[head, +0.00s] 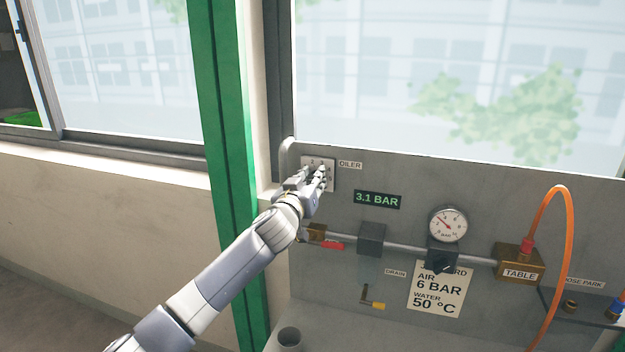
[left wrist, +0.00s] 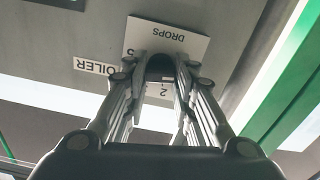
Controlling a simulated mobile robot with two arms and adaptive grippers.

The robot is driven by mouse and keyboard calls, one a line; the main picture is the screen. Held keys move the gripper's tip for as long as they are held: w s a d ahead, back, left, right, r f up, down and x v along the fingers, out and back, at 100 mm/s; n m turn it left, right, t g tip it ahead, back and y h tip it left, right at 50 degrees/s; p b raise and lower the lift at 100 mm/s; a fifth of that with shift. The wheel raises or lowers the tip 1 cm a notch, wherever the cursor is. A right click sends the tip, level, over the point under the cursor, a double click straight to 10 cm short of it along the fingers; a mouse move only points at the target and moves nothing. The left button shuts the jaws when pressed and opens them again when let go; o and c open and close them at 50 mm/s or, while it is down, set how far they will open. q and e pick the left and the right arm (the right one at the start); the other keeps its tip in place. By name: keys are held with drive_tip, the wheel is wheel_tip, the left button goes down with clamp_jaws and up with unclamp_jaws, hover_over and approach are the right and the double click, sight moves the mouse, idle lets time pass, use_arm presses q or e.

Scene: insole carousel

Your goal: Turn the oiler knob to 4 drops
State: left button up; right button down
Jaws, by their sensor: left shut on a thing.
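The oiler's white dial plate (head: 329,166) is on the upper left of the grey panel, beside the OILER label (head: 350,165). My left gripper (head: 321,178) is at the plate and covers much of it. In the left wrist view the plate (left wrist: 180,42) shows the word DROPS upside down, with a 2 visible between the fingers. My left gripper (left wrist: 160,68) is shut on the dark oiler knob (left wrist: 160,66) at the plate's middle. My right gripper is not in view.
Below and right of the oiler are a 3.1 BAR display (head: 377,199), a pressure gauge (head: 448,225), a red-handled valve (head: 331,244) and a brass TABLE block (head: 519,263). An orange hose (head: 567,240) loops at right. A green post (head: 232,150) stands left of the panel.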

use_arm(q)
drive_tip(key=shift+m, duration=0.4)
drive_tip(key=shift+s+d+f+m+p, duration=0.15)
drive_tip(key=shift+m+p, duration=1.1)
drive_tip(key=shift+m, duration=3.9)
drive_tip(key=shift+w+a+f+m+p, duration=0.15)
drive_tip(key=shift+m+p, duration=1.05)
drive_tip(key=shift+m, duration=4)
drive_tip(key=shift+s+d+f+m+p, duration=0.2)
drive_tip(key=shift+m+p, duration=1.05)
drive_tip(key=shift+m, duration=3.9)
drive_tip(key=shift+w, duration=0.1)
